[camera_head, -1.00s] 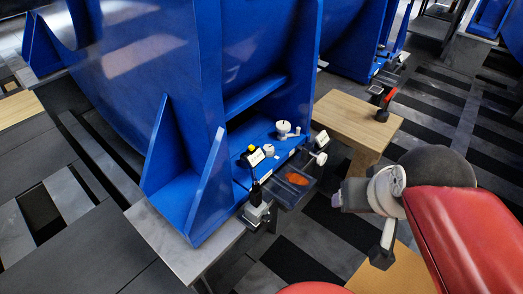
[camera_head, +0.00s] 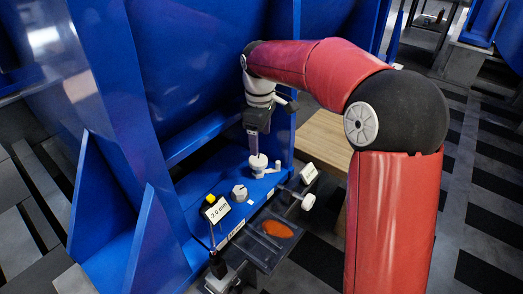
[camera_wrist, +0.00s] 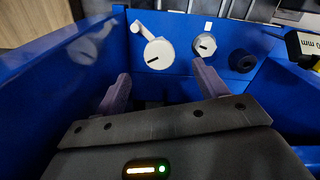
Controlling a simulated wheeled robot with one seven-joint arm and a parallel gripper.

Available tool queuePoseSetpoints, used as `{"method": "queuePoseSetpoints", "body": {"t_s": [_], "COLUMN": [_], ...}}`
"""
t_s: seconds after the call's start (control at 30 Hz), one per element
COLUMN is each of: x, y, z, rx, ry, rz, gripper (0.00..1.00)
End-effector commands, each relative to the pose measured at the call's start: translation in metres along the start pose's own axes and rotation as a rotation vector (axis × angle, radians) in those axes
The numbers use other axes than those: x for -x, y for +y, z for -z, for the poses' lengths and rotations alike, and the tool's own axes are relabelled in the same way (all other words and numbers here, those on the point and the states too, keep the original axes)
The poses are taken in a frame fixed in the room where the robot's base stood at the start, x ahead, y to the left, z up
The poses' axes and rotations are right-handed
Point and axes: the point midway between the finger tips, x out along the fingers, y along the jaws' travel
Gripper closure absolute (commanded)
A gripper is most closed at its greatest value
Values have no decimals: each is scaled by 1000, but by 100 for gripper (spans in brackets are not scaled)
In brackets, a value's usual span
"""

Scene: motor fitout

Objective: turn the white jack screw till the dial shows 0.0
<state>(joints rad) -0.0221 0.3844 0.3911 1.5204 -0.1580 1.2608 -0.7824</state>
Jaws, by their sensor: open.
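The dial (camera_head: 217,211), a tilted box with a yellow top button, seems to read 2.0 mm; a sign cannot be made out. Its edge shows in the wrist view (camera_wrist: 306,46). A round white knob with a side crank (camera_head: 258,163) stands on the blue ledge; in the wrist view it is a slotted disc (camera_wrist: 158,54). Another white knob (camera_head: 308,201) sits on a side shaft. I cannot tell which is the jack screw. My gripper (camera_head: 254,152) is open, pointing down above the cranked knob; its fingers (camera_wrist: 161,70) hold nothing.
A dark tray (camera_head: 262,247) with an orange patch lies in front of the ledge. Blue walls (camera_head: 150,150) rise close to my gripper. A wooden table (camera_head: 325,138) is behind my arm.

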Motion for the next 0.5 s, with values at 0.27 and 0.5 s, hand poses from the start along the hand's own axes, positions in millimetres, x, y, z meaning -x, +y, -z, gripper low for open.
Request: {"method": "queuePoseSetpoints", "body": {"t_s": [0.27,0.5], "x": [-32,-69], "y": [2,1], "z": [4,4], "rx": [22,20], "ry": [0,0], "rz": [13,11], "gripper": [28,28]}}
